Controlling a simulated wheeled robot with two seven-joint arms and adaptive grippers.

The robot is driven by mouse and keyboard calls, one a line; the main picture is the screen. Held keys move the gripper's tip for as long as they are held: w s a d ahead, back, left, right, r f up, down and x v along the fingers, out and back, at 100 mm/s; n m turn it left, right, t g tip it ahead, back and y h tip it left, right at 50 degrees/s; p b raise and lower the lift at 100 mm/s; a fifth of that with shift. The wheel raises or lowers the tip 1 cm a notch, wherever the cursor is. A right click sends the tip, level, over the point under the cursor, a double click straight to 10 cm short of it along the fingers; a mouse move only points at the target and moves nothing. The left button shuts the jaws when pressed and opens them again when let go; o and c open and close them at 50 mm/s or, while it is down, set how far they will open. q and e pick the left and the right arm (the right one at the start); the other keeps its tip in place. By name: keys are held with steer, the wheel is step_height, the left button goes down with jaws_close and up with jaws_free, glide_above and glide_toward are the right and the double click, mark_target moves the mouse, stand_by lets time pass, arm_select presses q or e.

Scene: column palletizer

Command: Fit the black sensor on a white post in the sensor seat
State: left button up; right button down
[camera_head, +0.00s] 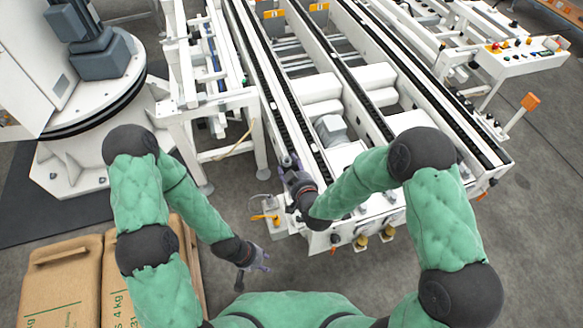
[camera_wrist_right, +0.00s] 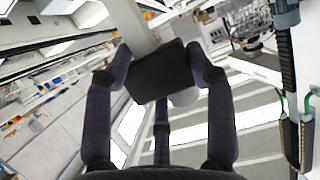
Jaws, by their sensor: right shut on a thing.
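The black sensor (camera_wrist_right: 157,72), a dark block, is held between the fingers of my right gripper (camera_wrist_right: 160,85) in the right wrist view. A white beam or post (camera_wrist_right: 137,27) shows behind it; I cannot tell whether they touch. A small rounded white part (camera_wrist_right: 184,97) shows just below the block. In the head view my right gripper (camera_head: 288,163) is over the near left corner of the conveyor, and the sensor is not clear there. I cannot make out the sensor seat. My left gripper (camera_head: 255,263) is low, empty, with fingers spread, in front of the conveyor.
Sacks (camera_head: 62,285) lie at lower left. A control panel (camera_head: 520,52) is at upper right. Grey floor is free at the lower right.

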steer(key=shift+f+b, duration=0.6)
stand_by(0.8)
steer(key=shift+c, duration=1.7)
jaws_free()
steer(key=shift+s, duration=0.1)
steer(key=v, duration=1.2)
steer(key=shift+f, duration=0.1)
